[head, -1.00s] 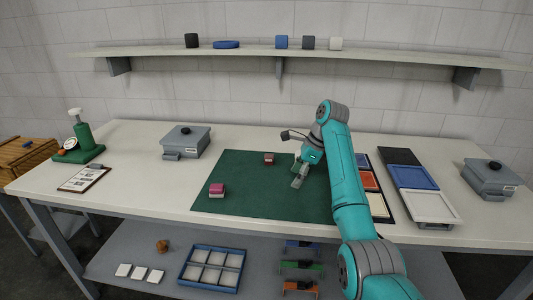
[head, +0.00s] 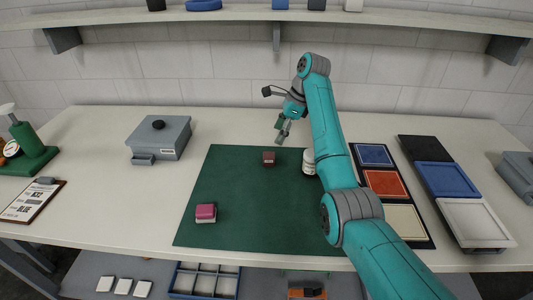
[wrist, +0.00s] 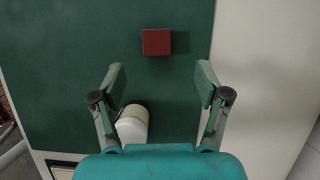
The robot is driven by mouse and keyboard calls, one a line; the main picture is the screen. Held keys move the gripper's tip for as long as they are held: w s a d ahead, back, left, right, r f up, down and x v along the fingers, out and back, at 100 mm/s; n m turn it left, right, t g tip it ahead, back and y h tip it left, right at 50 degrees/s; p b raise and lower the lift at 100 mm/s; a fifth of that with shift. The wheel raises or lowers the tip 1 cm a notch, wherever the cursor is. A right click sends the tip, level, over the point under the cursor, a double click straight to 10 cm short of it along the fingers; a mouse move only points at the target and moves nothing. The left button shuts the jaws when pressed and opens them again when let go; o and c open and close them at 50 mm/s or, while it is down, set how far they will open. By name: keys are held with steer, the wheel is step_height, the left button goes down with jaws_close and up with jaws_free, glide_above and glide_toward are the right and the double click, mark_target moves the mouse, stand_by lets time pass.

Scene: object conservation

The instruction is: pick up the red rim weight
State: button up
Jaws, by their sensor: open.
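A small dark red block (head: 269,158), which looks like the red rim weight, sits on the green mat (head: 240,220) near its far edge. It also shows in the wrist view as a red square (wrist: 156,42), ahead of the fingertips and roughly centred between them. My gripper (head: 281,133) is open and empty, raised near the far edge of the mat, apart from the block. In the wrist view its two fingers (wrist: 160,85) are spread wide. A pink block with a pale base (head: 206,213) lies at the mat's left front.
A white cylinder (head: 309,165) stands on the mat beside my arm, and shows between the fingers (wrist: 132,126). Blue, red and cream trays (head: 386,184) lie to the right. A grey lidded box (head: 160,138) stands at back left. The mat's middle is clear.

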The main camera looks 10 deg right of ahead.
mark_target(269, 155)
steer(key=x, duration=0.5)
steer(key=shift+f, duration=0.1)
steer(key=shift+s+d+x, duration=0.1)
steer(key=shift+s+x, duration=0.05)
steer(key=shift+x, duration=1.15)
steer(key=shift+s+d+x, duration=0.1)
steer(key=shift+x, duration=1.2)
steer(key=shift+s, duration=0.1)
steer(key=c, duration=1.3)
